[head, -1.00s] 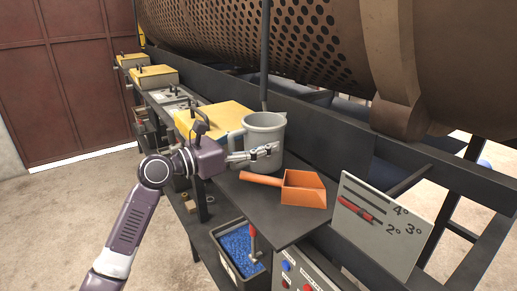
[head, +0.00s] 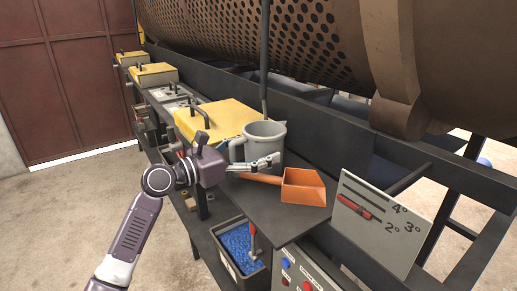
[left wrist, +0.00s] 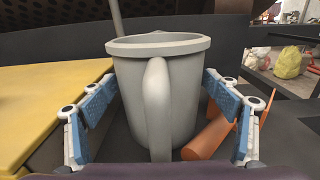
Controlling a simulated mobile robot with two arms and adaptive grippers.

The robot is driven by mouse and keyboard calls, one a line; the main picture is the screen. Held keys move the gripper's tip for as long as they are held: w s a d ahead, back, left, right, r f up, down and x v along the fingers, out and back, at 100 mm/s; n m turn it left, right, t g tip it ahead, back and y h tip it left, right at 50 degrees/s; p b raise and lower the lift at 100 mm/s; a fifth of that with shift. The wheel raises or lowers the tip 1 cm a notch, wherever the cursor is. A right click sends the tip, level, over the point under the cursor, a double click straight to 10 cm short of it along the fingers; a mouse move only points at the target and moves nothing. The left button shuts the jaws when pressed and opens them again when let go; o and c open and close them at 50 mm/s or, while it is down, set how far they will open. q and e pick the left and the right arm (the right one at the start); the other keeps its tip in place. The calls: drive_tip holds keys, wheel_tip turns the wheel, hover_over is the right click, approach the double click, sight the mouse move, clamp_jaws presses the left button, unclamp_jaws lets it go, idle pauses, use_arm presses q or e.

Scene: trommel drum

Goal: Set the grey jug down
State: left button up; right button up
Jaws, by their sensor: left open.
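The grey jug (head: 265,136) stands upright on the dark shelf (head: 285,226), beside a yellow lid and behind an orange scoop. In the left wrist view, the grey jug (left wrist: 185,85) has its handle facing my palm. My left gripper (head: 262,162) is open, with one finger on each side of the jug. In the left wrist view, the left gripper (left wrist: 160,98) shows blue finger pads with the jug between them. A small gap shows at the right pad; whether the left pad touches is hard to tell. My right gripper is out of view.
The orange scoop (head: 304,187) lies close in front of the jug. The yellow lid (head: 213,120) is close on its left. A bin of blue granules (head: 238,247) sits below the shelf. A grey gauge plate (head: 375,222) stands at the right, and the perforated drum (head: 270,35) lies behind.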

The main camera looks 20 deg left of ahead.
use_arm(q)
drive_tip(key=b+v, duration=0.3)
drive_tip(key=v, duration=0.9)
drive_tip(key=shift+b, duration=0.4)
drive_tip(key=shift+r, duration=0.15)
